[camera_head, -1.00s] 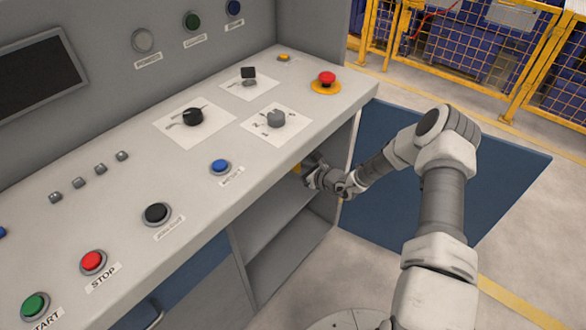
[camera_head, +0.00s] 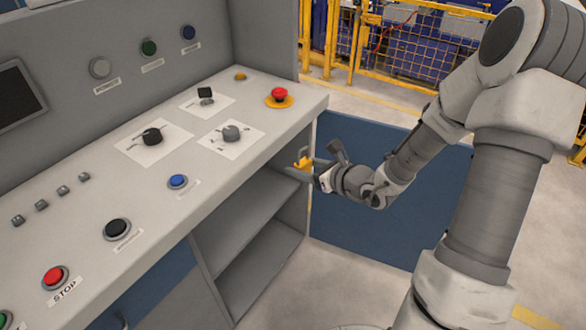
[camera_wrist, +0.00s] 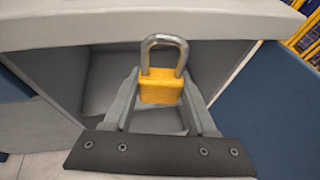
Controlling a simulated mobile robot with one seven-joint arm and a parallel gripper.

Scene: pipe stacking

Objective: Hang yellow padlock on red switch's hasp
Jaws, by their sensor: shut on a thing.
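A yellow padlock (camera_wrist: 161,92) with a silver shackle is upright between the fingers of my gripper (camera_wrist: 160,82) in the wrist view. The fingers are shut on its body, and the closed-looking shackle points up. In the head view the padlock (camera_head: 303,163) is a small yellow shape at my gripper (camera_head: 312,172), near the console's open shelf front and below the top's edge. A red mushroom knob on a yellow base (camera_head: 279,95) sits at the console top's far right corner. No hasp can be made out, and no other red switch except the red STOP button (camera_head: 54,278).
The console top (camera_head: 190,215) carries a black rotary switch (camera_head: 152,137), a grey rotary switch (camera_head: 231,133), a small black lever (camera_head: 205,94) and several buttons. Its front edge overhangs the open shelves (camera_head: 265,260). A yellow mesh fence (camera_head: 400,45) stands behind.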

